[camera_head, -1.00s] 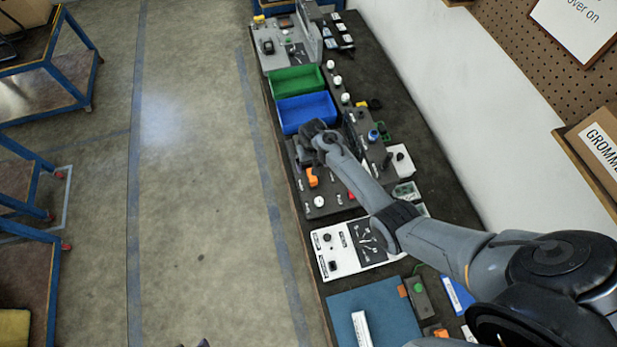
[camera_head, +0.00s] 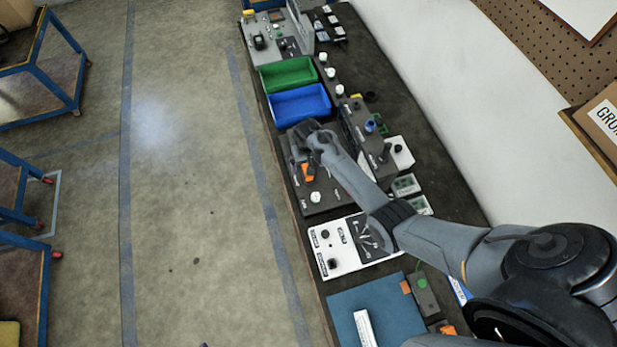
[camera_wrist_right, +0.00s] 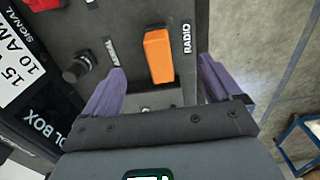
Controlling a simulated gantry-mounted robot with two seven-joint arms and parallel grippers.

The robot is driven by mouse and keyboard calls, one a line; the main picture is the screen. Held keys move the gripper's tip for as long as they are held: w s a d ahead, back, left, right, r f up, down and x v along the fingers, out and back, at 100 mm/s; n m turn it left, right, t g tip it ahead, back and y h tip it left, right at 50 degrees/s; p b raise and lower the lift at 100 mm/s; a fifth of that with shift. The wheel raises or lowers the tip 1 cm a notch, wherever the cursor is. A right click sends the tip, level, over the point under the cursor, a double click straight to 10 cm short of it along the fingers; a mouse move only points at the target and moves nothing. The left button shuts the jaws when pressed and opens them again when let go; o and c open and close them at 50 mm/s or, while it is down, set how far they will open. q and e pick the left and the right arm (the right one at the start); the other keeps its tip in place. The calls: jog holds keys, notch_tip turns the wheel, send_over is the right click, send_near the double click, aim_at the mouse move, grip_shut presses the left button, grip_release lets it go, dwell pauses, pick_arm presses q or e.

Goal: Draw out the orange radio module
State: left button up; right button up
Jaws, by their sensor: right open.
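The orange radio module (camera_wrist_right: 158,57) stands in a dark panel (camera_wrist_right: 180,95) next to a RADIO label in the right wrist view. In the head view the module (camera_head: 308,172) shows just below my right gripper (camera_head: 300,147). In the wrist view my right gripper (camera_wrist_right: 161,68) is open, with one purple finger on each side of the module's lower end. Gaps show between the fingers and the module, and nothing is held. I cannot tell the fingertips' height above the panel. My left gripper is not in view.
A black knob (camera_wrist_right: 76,68) stands left of the module on the panel. In the head view, a blue bin (camera_head: 300,104) and a green bin (camera_head: 288,74) lie beyond the panel. A white panel (camera_head: 345,247) and a blue mat (camera_head: 385,300) are nearer. Open floor lies left.

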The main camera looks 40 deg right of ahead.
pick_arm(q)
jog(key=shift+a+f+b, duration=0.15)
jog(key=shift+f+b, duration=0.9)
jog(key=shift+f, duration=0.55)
pick_arm(e)
jog(key=shift+f, duration=2.25)
pick_arm(q)
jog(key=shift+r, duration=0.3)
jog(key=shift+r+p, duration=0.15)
jog(key=shift+p, duration=0.35)
pick_arm(e)
jog(key=c, duration=0.9)
grip_shut()
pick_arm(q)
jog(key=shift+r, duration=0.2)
pick_arm(e)
jog(key=shift+r, duration=0.2)
